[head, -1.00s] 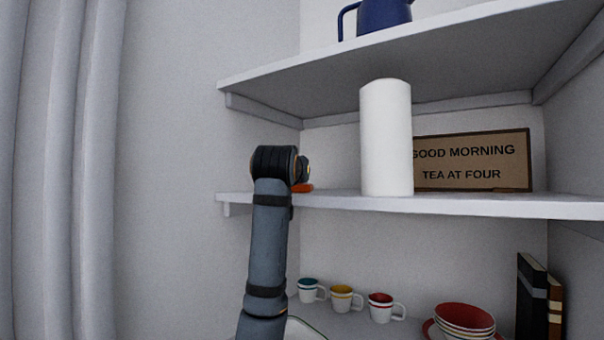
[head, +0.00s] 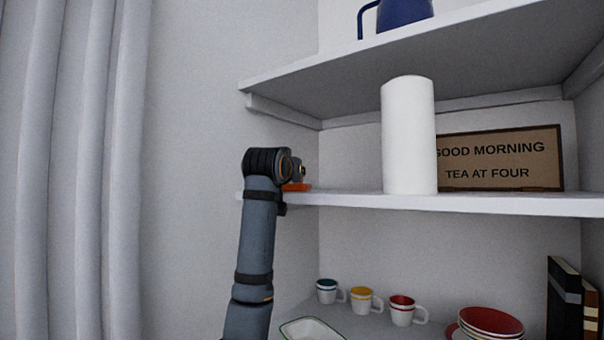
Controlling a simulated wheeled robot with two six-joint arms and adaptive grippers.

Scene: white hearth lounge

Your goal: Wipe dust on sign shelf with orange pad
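The sign shelf (head: 515,204) is the white middle shelf. A brown sign (head: 500,160) reading "GOOD MORNING TEA AT FOUR" stands at its back, its left edge hidden by a white cylinder. My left arm rises from the bottom, left of centre, and its gripper (head: 296,178) is at the shelf's left end. The fingers are mostly hidden behind the wrist. The orange pad (head: 297,187) shows just beyond the wrist, at shelf-top height, and moves with the gripper. I cannot tell whether it touches the shelf. No dust can be made out. My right gripper is out of view.
The white cylinder (head: 408,140) stands upright near the shelf's front edge, right of the pad. The upper shelf (head: 400,70) with a blue jug (head: 404,14) overhangs. Below are several cups (head: 361,299), red bowls (head: 489,321), a white dish (head: 311,330) and dark books (head: 565,300).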

